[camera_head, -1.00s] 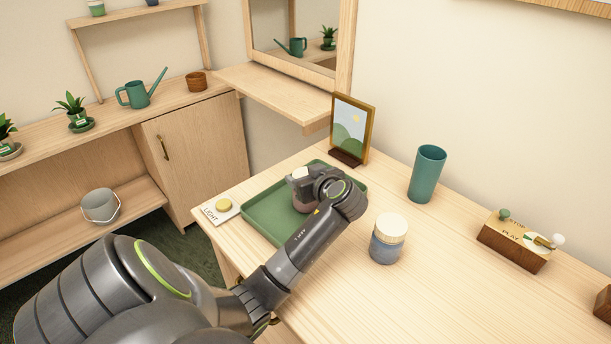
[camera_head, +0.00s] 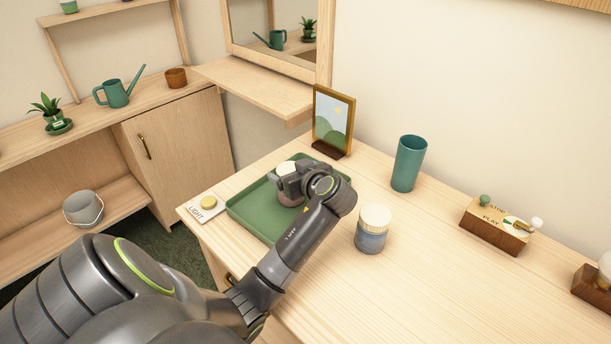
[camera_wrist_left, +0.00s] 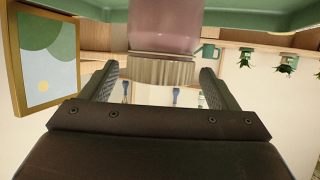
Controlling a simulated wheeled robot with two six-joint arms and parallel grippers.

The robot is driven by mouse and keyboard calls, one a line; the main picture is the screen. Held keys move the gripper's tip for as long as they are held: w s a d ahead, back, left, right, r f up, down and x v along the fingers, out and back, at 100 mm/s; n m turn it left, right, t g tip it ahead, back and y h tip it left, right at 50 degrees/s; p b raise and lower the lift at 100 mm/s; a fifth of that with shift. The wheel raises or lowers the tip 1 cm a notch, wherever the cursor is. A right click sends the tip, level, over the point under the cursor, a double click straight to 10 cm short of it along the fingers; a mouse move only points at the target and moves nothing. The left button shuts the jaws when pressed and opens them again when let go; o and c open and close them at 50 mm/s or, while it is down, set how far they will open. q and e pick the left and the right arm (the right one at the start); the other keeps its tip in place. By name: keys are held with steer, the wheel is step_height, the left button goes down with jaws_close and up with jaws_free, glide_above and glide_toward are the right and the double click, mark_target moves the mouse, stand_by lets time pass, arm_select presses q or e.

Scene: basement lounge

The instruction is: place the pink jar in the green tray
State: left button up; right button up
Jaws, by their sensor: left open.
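The pink jar (camera_head: 290,200) stands upright in the green tray (camera_head: 252,213), partly hidden behind my left gripper. Its pale lid shows just above the gripper. My left gripper (camera_head: 286,184) is at the jar's upper part, over the tray. In the left wrist view, which looks upside down, the pink jar (camera_wrist_left: 165,28) hangs at the top with its ribbed lid towards the gripper. The open fingers of the left gripper (camera_wrist_left: 160,72) lie on both sides of the lid, with a visible gap at each side. The tray's rim (camera_wrist_left: 245,20) shows behind. My right gripper is not in view.
A blue-grey jar with a pale lid (camera_head: 372,230) stands close to the right of my left arm. A picture frame (camera_head: 333,120) is behind the tray. A teal cup (camera_head: 408,164) and a button box (camera_head: 497,227) stand further right. A light switch (camera_head: 205,205) is left of the tray.

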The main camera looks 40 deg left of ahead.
arm_select(q)
steer(key=p+v, duration=0.2)
steer(key=v, duration=0.8)
steer(key=shift+s, duration=0.1)
stand_by(0.3)
